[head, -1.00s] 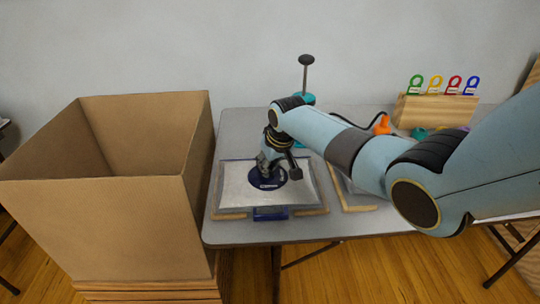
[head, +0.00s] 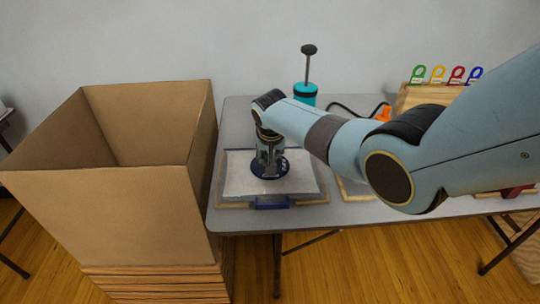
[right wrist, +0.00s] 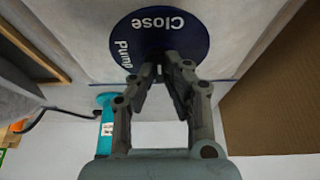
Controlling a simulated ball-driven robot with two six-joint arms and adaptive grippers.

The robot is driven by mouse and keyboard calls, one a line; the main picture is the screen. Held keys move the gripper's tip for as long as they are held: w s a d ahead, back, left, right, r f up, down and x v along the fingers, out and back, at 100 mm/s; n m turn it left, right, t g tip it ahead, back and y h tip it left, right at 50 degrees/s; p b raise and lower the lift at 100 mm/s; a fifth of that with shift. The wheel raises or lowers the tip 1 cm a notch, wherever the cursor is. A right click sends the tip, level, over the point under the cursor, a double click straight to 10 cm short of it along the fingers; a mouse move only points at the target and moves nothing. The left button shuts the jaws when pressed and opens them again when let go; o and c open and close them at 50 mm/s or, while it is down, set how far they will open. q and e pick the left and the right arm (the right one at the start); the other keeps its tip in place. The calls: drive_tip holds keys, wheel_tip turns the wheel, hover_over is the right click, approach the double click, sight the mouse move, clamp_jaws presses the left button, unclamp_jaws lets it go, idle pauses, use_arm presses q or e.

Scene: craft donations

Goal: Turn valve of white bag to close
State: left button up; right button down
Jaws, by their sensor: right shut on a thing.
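The white bag (head: 308,181) lies flat on a wood-edged board on the table, with a blue clip (head: 271,202) along its front edge. Its valve is a round dark blue disc (head: 284,168) on the bag; in the right wrist view the disc (right wrist: 190,42) shows the words "Close" and "Pump". My right gripper (head: 268,164) points down at the middle of the disc. In the right wrist view its fingers (right wrist: 158,72) are closed together on the valve; the gripped part is mostly hidden between them. My left gripper is out of view.
A large open cardboard box (head: 110,210) stands left of the table. A teal hand pump (head: 305,93) stands behind the bag, with a dark hose and orange nozzle (head: 383,112). A wooden rack (head: 430,97) with colored tags is at the back right. My right arm covers the table's right part.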

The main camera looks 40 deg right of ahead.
drive_tip(key=c, duration=1.4)
unclamp_jaws()
drive_tip(key=shift+r, duration=0.1)
drive_tip(key=v, duration=1.1)
drive_tip(key=shift+s+a+r, duration=0.1)
drive_tip(key=shift+s+r, duration=0.05)
drive_tip(key=shift+r, duration=0.2)
drive_tip(key=shift+s, duration=0.1)
